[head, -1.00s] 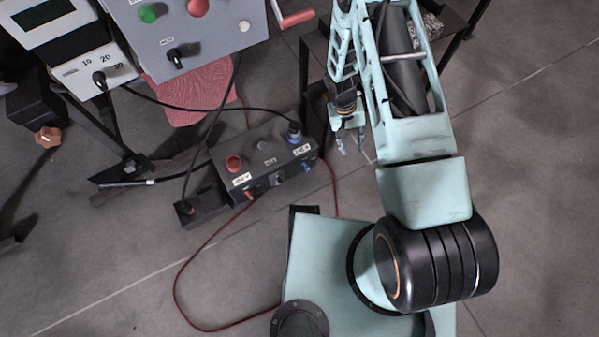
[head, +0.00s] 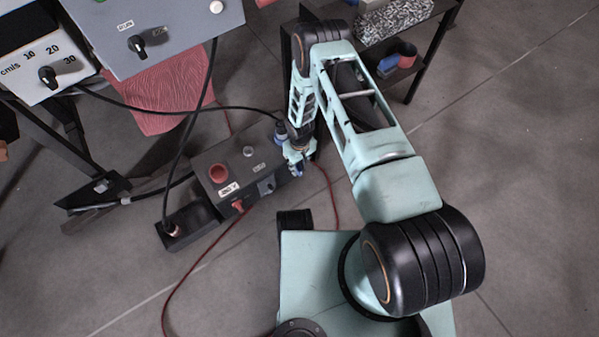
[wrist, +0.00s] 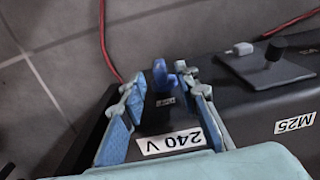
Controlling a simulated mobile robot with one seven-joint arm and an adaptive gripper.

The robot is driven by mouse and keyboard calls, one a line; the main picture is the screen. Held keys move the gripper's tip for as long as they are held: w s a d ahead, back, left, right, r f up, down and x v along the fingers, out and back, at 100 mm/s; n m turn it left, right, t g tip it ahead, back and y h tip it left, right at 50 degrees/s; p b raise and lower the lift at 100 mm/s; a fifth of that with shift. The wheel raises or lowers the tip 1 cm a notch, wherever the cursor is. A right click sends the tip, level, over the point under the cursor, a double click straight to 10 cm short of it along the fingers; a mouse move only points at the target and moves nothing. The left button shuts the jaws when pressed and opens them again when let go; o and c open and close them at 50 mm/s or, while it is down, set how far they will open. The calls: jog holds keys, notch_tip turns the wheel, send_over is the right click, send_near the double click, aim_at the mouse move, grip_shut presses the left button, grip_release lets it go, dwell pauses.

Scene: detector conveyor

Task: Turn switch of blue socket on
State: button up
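The dark power box (head: 235,177) stands on the floor left of my arm in the head view. My gripper (head: 297,170) is over its right end and hides much of the blue socket side there. In the wrist view my gripper (wrist: 163,92) is open, with its two blue-padded fingers apart. A blue knob-like part (wrist: 160,73) shows between the fingertips, close to the right one; I cannot tell whether it touches.
A black cable runs to a blue plug (head: 281,131) beside my wrist. A grey control panel (head: 160,35) is upper left. A shelf (head: 425,60) stands behind my arm.

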aim_at(300, 169)
jog(key=shift+f+b, duration=0.5)
jog(key=shift+f, duration=1.3)
grip_shut()
